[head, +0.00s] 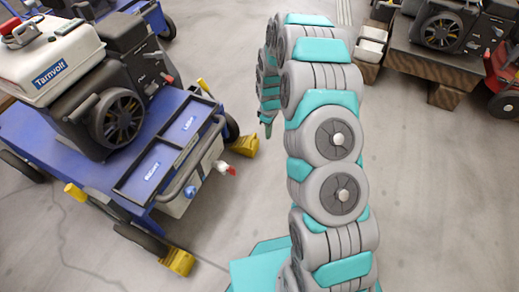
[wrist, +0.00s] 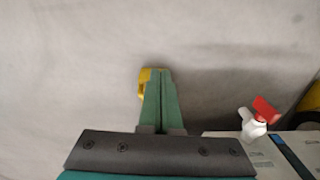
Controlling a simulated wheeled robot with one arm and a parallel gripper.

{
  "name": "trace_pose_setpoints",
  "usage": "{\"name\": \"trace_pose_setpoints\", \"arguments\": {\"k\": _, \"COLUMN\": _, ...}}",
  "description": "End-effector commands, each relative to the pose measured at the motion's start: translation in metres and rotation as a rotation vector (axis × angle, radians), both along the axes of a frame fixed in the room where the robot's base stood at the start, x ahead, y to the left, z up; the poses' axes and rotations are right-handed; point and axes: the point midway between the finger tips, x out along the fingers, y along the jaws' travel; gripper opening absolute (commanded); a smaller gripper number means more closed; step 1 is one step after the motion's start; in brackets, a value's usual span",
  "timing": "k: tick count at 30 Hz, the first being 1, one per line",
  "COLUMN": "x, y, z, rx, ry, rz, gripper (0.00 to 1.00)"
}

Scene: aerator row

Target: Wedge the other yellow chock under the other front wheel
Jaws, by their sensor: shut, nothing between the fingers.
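A blue cart (head: 150,150) stands at the left of the head view. One yellow chock (head: 178,262) sits at the nearer front wheel (head: 140,239). Another yellow chock (head: 243,146) sits at the farther front wheel (head: 232,127). I cannot tell how tightly either is wedged. My gripper (head: 267,124) hangs just right of the farther chock, partly hidden by my arm. In the wrist view my gripper (wrist: 159,72) is shut and empty. A yellow piece shows behind its tips, mostly hidden; I cannot tell if they touch. More yellow shows by a dark wheel (wrist: 300,118) at the right edge.
The cart's front has a white box (head: 192,182) with a red-handled valve (head: 231,169) and a blue one (head: 190,191); the red handle is right of my fingers in the wrist view (wrist: 264,110). A wooden pallet (head: 437,68) stands at back right. Floor between is clear.

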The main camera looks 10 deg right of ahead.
Motion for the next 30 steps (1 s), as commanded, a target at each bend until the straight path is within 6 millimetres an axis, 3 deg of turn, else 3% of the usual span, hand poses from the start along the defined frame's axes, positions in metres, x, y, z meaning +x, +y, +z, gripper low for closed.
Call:
{"name": "trace_pose_setpoints", "arguments": {"k": 1, "x": 0.001, "y": -0.002, "z": -0.014, "rx": -0.002, "ry": 0.004, "rz": 0.012, "gripper": 0.00}}
{"name": "trace_pose_setpoints", "arguments": {"k": 3, "x": 0.004, "y": -0.003, "z": -0.023, "rx": -0.003, "ry": 0.000, "rz": 0.026, "gripper": 0.00}}
{"name": "trace_pose_setpoints", "arguments": {"k": 14, "x": 0.008, "y": -0.005, "z": -0.049, "rx": -0.005, "ry": -0.006, "rz": 0.038, "gripper": 0.00}}
{"name": "trace_pose_setpoints", "arguments": {"k": 29, "x": 0.008, "y": -0.004, "z": -0.134, "rx": -0.005, "ry": -0.006, "rz": 0.038, "gripper": 0.00}}
{"name": "trace_pose_setpoints", "arguments": {"k": 30, "x": 0.015, "y": 0.005, "z": -0.132, "rx": -0.007, "ry": -0.009, "rz": 0.042, "gripper": 0.00}}
